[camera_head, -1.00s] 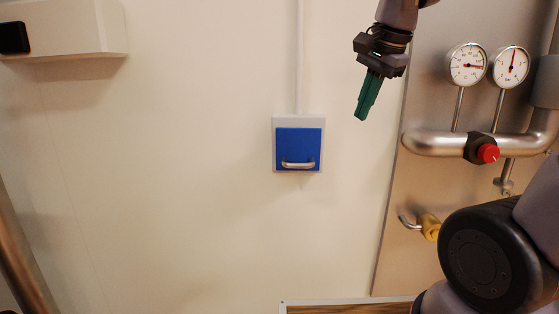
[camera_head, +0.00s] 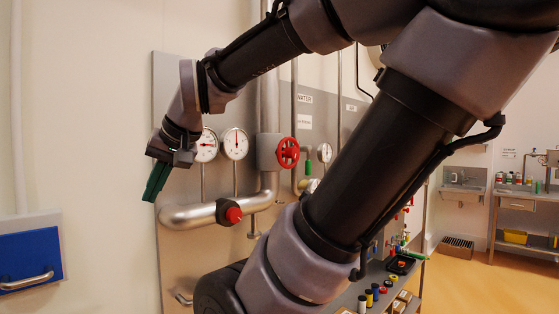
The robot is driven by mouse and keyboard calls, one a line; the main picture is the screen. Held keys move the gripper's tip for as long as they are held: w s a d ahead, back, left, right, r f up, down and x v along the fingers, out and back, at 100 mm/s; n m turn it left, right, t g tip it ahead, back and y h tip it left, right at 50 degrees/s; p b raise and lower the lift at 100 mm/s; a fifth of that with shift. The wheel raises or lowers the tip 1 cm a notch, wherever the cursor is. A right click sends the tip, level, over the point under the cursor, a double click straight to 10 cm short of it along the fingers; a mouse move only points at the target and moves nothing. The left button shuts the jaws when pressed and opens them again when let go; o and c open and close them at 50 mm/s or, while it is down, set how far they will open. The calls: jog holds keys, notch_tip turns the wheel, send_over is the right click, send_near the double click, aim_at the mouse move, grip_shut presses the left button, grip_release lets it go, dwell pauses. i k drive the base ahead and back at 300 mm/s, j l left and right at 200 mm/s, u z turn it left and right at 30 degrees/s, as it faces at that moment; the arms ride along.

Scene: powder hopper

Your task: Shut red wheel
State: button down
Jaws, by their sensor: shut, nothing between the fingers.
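The red wheel (camera_head: 287,152) is a spoked handwheel on a grey valve body (camera_head: 266,151) on the vertical pipe, right of the two gauges. Its face shows clear of my arm. My gripper (camera_head: 154,184) has green fingers, shut and empty, pointing down at the left edge of the metal panel. It is well to the left of the wheel and not touching it. A smaller red knob (camera_head: 232,214) sits on the horizontal pipe below the gauges.
Two round gauges (camera_head: 235,144) stand on thin stems between my gripper and the wheel. My arm crosses the view and hides part of the panel. A blue flap with a handle (camera_head: 28,260) is at lower left. A bench with small items (camera_head: 385,290) is at lower right.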

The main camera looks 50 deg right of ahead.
aim_at(293, 153)
jog(key=k+j+z, duration=0.1)
jog(key=z, duration=1.4)
